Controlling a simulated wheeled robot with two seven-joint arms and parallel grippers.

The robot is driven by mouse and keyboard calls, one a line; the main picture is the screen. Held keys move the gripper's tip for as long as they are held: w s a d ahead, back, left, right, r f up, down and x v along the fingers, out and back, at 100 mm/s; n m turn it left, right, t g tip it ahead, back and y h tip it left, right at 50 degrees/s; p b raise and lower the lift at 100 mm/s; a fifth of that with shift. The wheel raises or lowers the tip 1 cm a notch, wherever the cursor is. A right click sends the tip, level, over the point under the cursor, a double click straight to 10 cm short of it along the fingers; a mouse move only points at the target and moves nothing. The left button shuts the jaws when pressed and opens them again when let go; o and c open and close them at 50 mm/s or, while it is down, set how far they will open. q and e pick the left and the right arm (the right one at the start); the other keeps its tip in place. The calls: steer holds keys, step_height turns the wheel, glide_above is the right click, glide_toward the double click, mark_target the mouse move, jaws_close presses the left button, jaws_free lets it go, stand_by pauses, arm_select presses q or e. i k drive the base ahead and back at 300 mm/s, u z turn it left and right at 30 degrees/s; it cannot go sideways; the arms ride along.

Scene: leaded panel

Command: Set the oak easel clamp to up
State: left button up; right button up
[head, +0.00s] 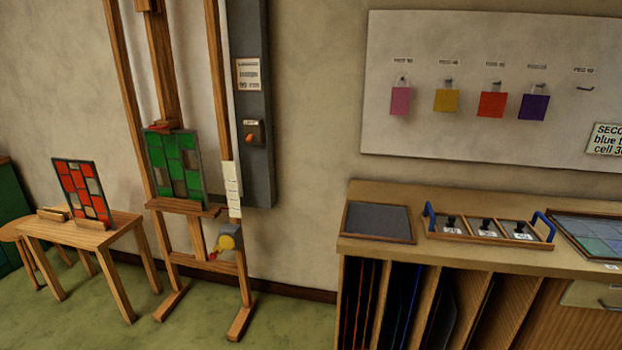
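The oak easel (218,80) stands against the wall left of centre. A leaded panel (174,164) of green and clear cells rests upright on its ledge. A small wooden block with a red part (160,127) sits at the panel's top edge; it looks like the clamp, but its setting is too small to tell. A grey and yellow fitting with a small red tip (230,238) is low on the easel's right leg. Neither of my grippers is in view.
A grey column (256,170) with an orange lever (250,138) stands beside the easel. A small table (118,232) at left holds a red panel (82,190). A wooden cabinet (440,258) with trays fills the right. Green floor is clear in front.

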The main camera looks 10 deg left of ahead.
mark_target(165, 126)
steer(key=i, duration=0.35)
steer(key=u, duration=2.1)
steer(key=i, duration=2.4)
steer(key=z, duration=2.9)
